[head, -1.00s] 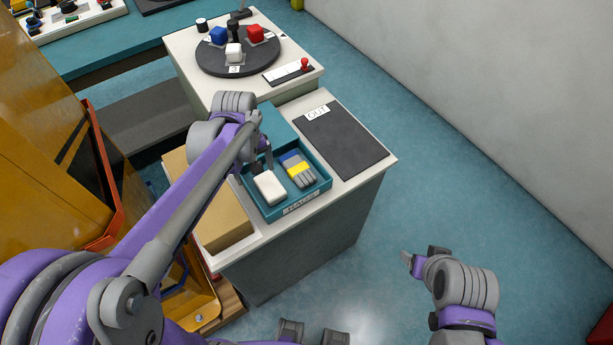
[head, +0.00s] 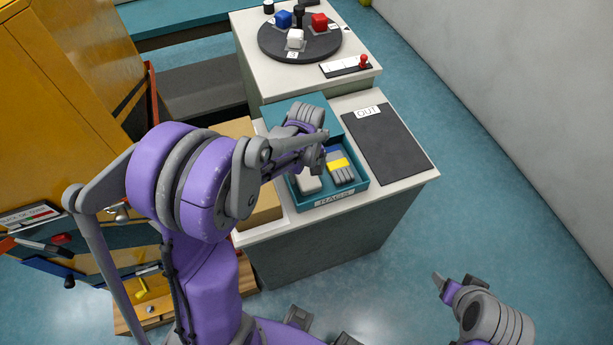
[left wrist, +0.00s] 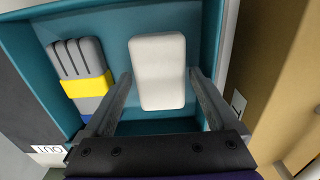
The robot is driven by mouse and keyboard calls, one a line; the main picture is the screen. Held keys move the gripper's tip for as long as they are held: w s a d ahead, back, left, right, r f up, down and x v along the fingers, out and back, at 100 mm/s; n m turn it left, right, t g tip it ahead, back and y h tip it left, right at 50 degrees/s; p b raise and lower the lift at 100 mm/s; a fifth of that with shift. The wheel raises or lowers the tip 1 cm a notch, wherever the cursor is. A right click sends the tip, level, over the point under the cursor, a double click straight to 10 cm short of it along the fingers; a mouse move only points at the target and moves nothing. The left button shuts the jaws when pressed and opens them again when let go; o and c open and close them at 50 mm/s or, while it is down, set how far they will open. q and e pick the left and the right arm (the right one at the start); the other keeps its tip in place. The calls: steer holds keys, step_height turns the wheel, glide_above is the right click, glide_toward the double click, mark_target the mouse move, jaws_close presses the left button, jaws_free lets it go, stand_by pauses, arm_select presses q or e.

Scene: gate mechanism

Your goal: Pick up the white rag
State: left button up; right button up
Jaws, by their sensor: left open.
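The white rag (head: 309,182) is a folded pad lying in the teal tray (head: 343,199) labelled RAGS. In the left wrist view the white rag (left wrist: 158,72) lies between and ahead of my open left gripper's fingers (left wrist: 160,100), which do not visibly grip it. In the head view my left gripper (head: 316,160) is over the tray and its arm hides part of the rag. My right gripper (head: 451,284) is low at the right, away from the counter; its jaw state is unclear.
A grey glove with a yellow band (head: 341,169) lies beside the rag. A dark OUT mat (head: 385,143) is on the counter to the right. A cardboard box (head: 264,208) stands left of the tray. A round turntable with coloured cubes (head: 299,48) is behind.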

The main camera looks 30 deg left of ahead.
mark_target(306, 174)
arm_select(q)
steer(key=shift+f, duration=0.6)
steer(key=c, duration=1.1)
step_height(306, 174, up, 10)
steer(key=shift+r+p, duration=0.1)
steer(key=shift+p, duration=0.25)
